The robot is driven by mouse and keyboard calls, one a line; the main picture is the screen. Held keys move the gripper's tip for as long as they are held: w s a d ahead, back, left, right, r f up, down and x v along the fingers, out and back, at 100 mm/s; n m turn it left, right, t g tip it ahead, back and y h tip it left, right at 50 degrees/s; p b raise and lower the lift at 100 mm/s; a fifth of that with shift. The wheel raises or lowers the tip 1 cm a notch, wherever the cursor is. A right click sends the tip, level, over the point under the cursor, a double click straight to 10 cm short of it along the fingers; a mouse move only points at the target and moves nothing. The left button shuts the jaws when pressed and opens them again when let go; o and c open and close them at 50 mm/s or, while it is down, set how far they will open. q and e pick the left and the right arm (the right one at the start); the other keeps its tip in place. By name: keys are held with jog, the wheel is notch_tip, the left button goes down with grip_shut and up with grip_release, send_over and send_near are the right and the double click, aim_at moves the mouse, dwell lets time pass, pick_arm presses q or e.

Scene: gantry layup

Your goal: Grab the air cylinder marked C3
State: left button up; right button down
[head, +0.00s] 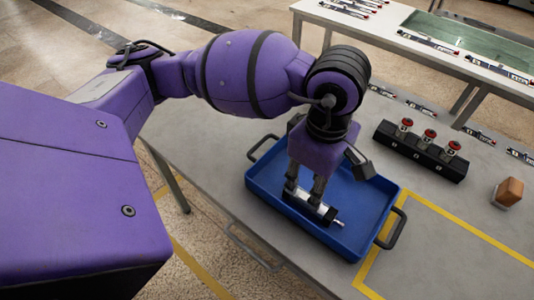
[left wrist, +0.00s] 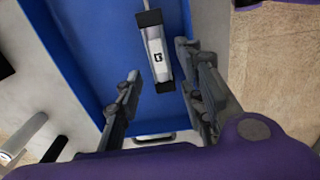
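An air cylinder (head: 324,211) with a silver body, black ends and a thin rod lies in the blue tray (head: 262,187). In the left wrist view the cylinder (left wrist: 155,50) has a small dark mark on its label, too blurred to read as C3. My left gripper (head: 303,194) points down into the tray at the cylinder. In the left wrist view its two fingers (left wrist: 158,66) stand apart, with the lower end of the cylinder between them and a gap on the left. The fingers hide part of the cylinder in the head view. My right gripper is not in view.
A black block with red-topped fittings (head: 420,152) and a brown block (head: 508,192) stand right of the tray. Several small labelled cylinders lie along the table's far side. A second table (head: 400,18) with a green mat stands behind. The yellow-taped area is clear.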

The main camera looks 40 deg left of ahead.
aim_at(328, 216)
pick_arm(q)
jog(key=f, duration=0.6)
jog(key=shift+w+d+f, duration=0.1)
jog(key=shift+d+f, duration=0.2)
jog(key=shift+d, duration=0.1)
grip_shut()
